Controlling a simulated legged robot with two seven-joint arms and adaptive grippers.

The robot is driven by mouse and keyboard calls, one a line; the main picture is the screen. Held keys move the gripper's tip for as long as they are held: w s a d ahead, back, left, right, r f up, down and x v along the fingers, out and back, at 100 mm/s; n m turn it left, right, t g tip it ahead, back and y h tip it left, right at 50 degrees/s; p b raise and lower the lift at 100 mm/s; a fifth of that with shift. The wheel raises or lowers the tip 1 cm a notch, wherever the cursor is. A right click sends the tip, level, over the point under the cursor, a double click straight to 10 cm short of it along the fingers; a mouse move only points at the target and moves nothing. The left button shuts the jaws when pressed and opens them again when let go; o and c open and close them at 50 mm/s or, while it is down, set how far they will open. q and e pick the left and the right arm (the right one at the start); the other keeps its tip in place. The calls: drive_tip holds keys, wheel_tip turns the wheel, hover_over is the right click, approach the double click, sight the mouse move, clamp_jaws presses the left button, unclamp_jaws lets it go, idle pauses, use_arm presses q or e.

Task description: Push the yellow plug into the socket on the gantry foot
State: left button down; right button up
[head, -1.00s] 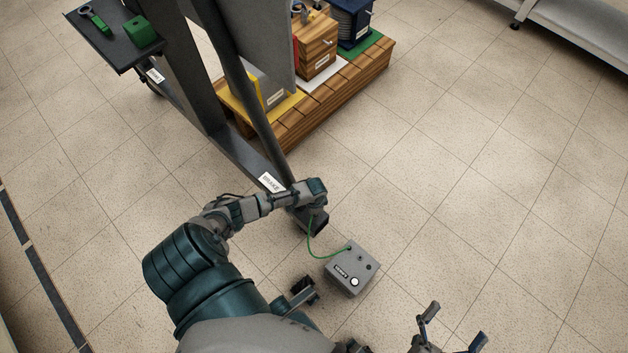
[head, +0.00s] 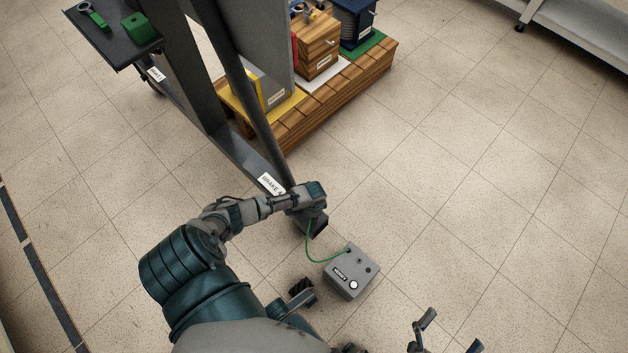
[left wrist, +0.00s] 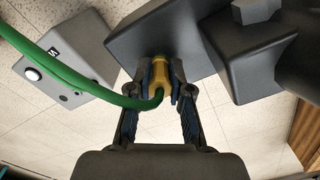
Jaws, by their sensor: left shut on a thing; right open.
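The yellow plug (left wrist: 158,73) shows in the left wrist view between the fingers of my left gripper (left wrist: 160,85), which is shut on it. A green cable (left wrist: 75,85) runs from the plug. The plug's front end meets or lies close to the dark block of the gantry foot (left wrist: 160,35); the socket itself is hidden, so I cannot tell how deep the plug sits. In the head view my left arm reaches over the gantry foot (head: 315,222) and hides the plug. My right gripper (head: 449,338) is open and empty at the bottom edge.
A grey box (head: 350,271) with a white button stands on the floor right of the foot, joined to the green cable. The gantry beam (head: 250,165) runs up to the left. The floor at right is clear.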

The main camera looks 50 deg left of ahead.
use_arm(q)
drive_tip(key=shift+f, duration=0.1)
idle(0.3)
drive_tip(key=c, duration=1)
unclamp_jaws()
wheel_tip(320, 180, up, 12)
drive_tip(key=shift+w, duration=0.15)
drive_tip(key=shift+d+f, duration=0.1)
